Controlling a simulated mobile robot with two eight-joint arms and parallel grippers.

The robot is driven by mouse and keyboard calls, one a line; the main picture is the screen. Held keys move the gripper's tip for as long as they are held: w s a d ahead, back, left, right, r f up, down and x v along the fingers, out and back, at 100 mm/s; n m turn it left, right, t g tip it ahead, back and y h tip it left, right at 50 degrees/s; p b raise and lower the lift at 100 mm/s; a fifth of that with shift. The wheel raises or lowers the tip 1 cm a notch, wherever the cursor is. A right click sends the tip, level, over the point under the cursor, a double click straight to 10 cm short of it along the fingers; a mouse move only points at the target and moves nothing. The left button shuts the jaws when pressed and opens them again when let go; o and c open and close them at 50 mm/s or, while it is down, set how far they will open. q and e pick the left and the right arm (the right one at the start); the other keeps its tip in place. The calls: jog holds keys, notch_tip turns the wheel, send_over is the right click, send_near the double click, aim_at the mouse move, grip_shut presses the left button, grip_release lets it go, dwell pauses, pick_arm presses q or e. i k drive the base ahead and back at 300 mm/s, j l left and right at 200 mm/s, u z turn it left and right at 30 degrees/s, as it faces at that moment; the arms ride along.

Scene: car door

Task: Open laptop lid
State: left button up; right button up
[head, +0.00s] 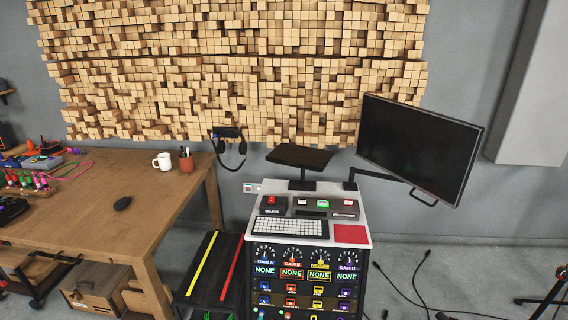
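A dark, flat, closed slab (300,155) rests slightly tilted on a short stand behind the console; it looks like a shut laptop, but I cannot tell for certain. No hinge or lid gap can be made out at this size. Neither of my grippers is in the head view.
A white-topped console (350,213) with keyboard (290,227), buttons and a red pad stands at centre. A black monitor (418,145) on an arm hangs to its right. A wooden table (150,205) with mug and mouse is left. Cables lie on the right floor.

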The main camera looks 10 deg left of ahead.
aim_at(296, 154)
jog(key=i+j, duration=0.15)
jog(key=i, duration=0.25)
jog(key=i+j, duration=0.15)
jog(key=i, duration=0.25)
jog(key=i+u, duration=0.2)
jog(key=u, duration=0.15)
jog(key=i+u, duration=0.45)
jog(key=u, duration=0.55)
